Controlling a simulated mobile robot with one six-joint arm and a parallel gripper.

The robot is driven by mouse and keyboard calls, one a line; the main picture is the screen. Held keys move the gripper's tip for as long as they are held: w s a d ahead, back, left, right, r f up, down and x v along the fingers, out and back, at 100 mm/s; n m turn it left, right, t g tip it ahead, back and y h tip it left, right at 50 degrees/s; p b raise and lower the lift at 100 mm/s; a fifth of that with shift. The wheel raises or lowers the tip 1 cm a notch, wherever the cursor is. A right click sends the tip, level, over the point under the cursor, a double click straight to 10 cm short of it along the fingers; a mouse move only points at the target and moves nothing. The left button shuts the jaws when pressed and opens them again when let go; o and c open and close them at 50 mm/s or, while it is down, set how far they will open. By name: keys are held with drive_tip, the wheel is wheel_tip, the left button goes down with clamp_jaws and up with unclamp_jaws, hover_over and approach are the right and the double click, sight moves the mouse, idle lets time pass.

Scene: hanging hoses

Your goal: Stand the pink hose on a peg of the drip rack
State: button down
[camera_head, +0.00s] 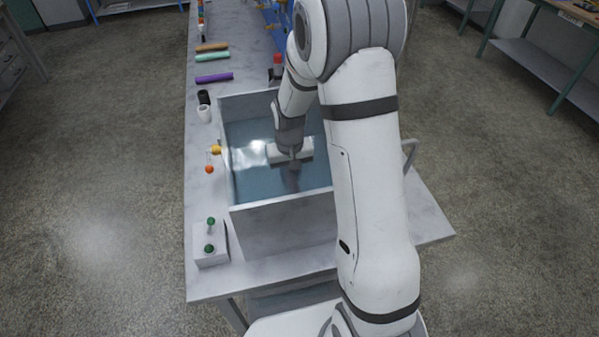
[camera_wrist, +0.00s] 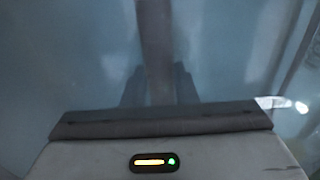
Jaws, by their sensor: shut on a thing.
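My gripper (camera_head: 293,176) points down into the open grey tank (camera_head: 283,215), inside its walls and over or in the blue-grey liquid (camera_head: 255,180). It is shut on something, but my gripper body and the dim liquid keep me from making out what. The wrist view shows my gripper's housing along the bottom edge and a dark, blurred vertical strip above it, which may be a reflection. I cannot make out a pink hose in either view. A blue frame (camera_head: 271,14), partly hidden behind my arm at the back of the bench, may be the drip rack.
Brown, green and purple tubes (camera_head: 214,78) lie on the bench left of the tank. Black and white cylinders, yellow and orange balls, and a white box (camera_head: 209,245) with green knobs line the tank's left side. My arm hides much of the bench's right side.

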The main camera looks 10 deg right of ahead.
drive_tip(key=shift+d+f+p, duration=0.2)
drive_tip(key=shift+d, duration=0.35)
drive_tip(key=shift+d+f+p, duration=0.15)
drive_tip(key=shift+d, duration=0.35)
drive_tip(key=shift+a+f, duration=0.15)
drive_tip(key=shift+f, duration=0.1)
drive_tip(key=shift+f, duration=0.1)
drive_tip(key=c, duration=1.1)
unclamp_jaws()
drive_tip(key=shift+c, duration=0.2)
wheel_tip(320, 180, up, 12)
drive_tip(key=shift+b, duration=0.4)
drive_tip(key=shift+r, duration=0.2)
